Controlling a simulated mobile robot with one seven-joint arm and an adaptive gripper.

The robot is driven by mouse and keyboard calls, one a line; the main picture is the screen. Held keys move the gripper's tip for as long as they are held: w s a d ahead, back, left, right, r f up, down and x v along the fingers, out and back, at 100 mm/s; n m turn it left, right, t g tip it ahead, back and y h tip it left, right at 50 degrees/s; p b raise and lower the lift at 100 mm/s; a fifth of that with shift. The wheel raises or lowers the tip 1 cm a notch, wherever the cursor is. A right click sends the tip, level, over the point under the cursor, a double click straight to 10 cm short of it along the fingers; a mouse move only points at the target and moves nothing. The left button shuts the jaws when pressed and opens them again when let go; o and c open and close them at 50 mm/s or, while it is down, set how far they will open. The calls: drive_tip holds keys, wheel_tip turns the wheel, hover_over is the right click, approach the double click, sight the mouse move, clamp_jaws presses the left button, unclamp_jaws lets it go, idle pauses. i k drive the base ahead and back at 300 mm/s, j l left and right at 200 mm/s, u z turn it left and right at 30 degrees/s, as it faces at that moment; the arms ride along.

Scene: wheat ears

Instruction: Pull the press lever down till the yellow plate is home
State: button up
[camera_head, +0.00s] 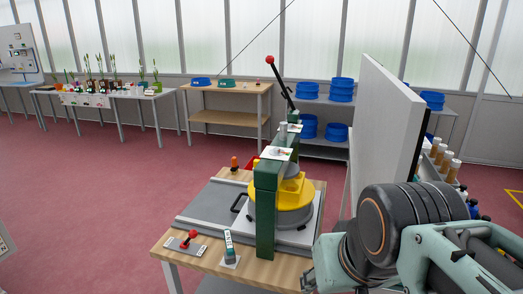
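A press with a green frame (266,210) stands on the wooden table. Its lever (281,82) rises up and to the left from the top of the frame and ends in a red ball (270,59). The yellow plate (290,193) sits inside the frame, above a round grey base (285,216); the green post hides part of it, and I cannot tell whether it touches the base. My arm fills the lower right corner, apart from the lever. My gripper does not show.
The wooden table (184,257) also carries a small red-knobbed joystick (188,239), a small green-and-white device (229,248) and an orange-topped piece (234,164). A tall white panel (382,150) stands right of the press. Blue bins (342,89) sit on shelves behind.

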sight(269, 60)
drive_tip(key=i+j+u, duration=0.25)
drive_tip(key=j, duration=0.15)
drive_tip(key=i+j+u, duration=0.1)
drive_tip(key=j+u, duration=0.15)
drive_tip(key=i+j+u, duration=0.3)
drive_tip(key=j, duration=0.15)
drive_tip(key=i+j+u, duration=0.2)
drive_tip(key=u, duration=0.2)
drive_tip(key=i+j+u, duration=0.25)
drive_tip(key=u, duration=0.15)
drive_tip(key=i+j+u, duration=0.25)
drive_tip(key=i, duration=0.2)
drive_tip(key=i+j+u, duration=0.15)
drive_tip(key=i+u, duration=0.15)
drive_tip(key=i, duration=0.2)
drive_tip(key=i+z, duration=0.4)
drive_tip(key=i+j+z, duration=0.1)
drive_tip(key=i+z, duration=1.15)
drive_tip(key=z, duration=0.15)
drive_tip(key=i+l+z, duration=0.1)
drive_tip(key=i+z, duration=0.8)
drive_tip(key=k+j, duration=0.05)
